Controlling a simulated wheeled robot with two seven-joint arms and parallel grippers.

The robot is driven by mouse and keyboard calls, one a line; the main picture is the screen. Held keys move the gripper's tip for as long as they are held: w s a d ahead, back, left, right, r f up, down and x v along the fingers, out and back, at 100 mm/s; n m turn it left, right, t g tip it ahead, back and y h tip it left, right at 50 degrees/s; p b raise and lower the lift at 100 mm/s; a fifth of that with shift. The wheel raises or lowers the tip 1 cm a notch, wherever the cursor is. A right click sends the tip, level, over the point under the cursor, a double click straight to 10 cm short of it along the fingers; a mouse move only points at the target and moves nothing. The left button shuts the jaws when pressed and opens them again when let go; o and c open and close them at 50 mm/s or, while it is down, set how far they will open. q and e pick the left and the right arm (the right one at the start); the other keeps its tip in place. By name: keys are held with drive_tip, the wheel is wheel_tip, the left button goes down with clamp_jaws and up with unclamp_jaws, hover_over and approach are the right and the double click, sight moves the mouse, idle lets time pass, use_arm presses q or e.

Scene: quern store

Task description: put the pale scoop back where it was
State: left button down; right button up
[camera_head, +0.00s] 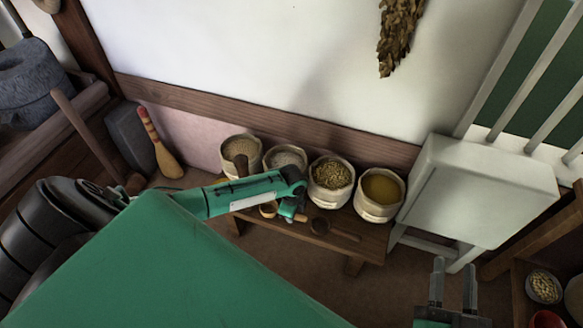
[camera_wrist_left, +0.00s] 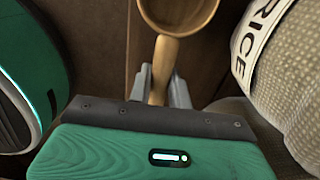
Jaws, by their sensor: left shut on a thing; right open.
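The pale wooden scoop (camera_head: 267,210) is at the bench, in front of the sacks. My left gripper (camera_head: 291,209) is shut on its handle. In the left wrist view the scoop's round bowl (camera_wrist_left: 178,14) points away from the gripper, and the handle lies between the fingers (camera_wrist_left: 161,84). I cannot tell whether the scoop touches the bench. A darker scoop (camera_head: 320,226) lies on the bench to its right. My right gripper (camera_head: 454,266) is open and empty at the lower right, away from the bench.
Sacks of grain (camera_head: 240,152), pale grain (camera_head: 285,160), seeds (camera_head: 331,182) and yellow meal (camera_head: 379,194) line the back of the bench (camera_head: 372,245). A sack lettered RICE (camera_wrist_left: 285,75) is close beside the left gripper. A white chair-like piece (camera_head: 480,190) stands right of the bench.

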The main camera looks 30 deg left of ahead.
use_arm(q)
drive_tip(key=shift+f, duration=0.15)
drive_tip(key=c, duration=1.3)
unclamp_jaws()
